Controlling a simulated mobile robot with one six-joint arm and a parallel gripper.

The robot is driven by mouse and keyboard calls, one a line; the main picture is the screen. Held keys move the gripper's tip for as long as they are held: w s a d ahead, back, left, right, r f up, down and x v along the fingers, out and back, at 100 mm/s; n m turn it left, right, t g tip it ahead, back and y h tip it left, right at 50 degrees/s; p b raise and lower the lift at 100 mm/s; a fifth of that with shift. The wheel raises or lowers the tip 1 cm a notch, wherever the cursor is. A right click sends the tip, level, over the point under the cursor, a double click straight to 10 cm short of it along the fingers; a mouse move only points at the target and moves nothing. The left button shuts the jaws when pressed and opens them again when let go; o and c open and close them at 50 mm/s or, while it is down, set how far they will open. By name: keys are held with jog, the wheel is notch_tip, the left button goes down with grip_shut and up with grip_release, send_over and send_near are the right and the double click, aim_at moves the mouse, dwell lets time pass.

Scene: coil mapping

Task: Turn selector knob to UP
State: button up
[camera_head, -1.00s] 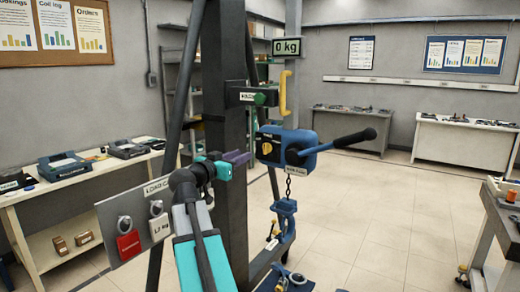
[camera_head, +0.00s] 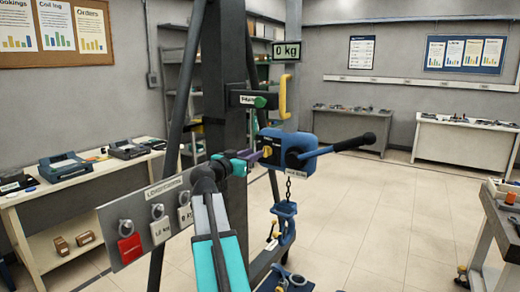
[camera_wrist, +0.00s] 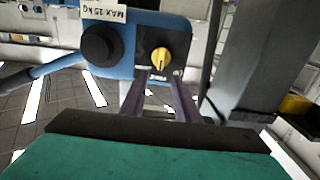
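The selector knob is a small yellow knob (camera_wrist: 159,59) on the face of a blue hoist box (camera_head: 290,140). In the wrist view, which shows the box upside down, its raised grip looks roughly vertical, slightly tilted. I cannot read which marking it points to. My gripper (camera_wrist: 162,82) has two purple fingers spread apart, with nothing between them. The fingertips are just short of the knob and look apart from it. In the head view the gripper (camera_head: 256,157) is at the left side of the box, close to the knob (camera_head: 267,151).
A black hub (camera_wrist: 101,45) and blue lever with a black grip (camera_head: 355,142) stick out right of the box in the head view. A dark post (camera_head: 225,100) stands behind my arm. A panel with hanging weights (camera_head: 145,225) is at left. A chain and hook (camera_head: 285,210) hang below.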

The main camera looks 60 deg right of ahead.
aim_at(264, 148)
jog(key=shift+d+p, duration=0.8)
jog(key=shift+d, duration=2.55)
grip_shut()
jog(key=shift+a, duration=0.2)
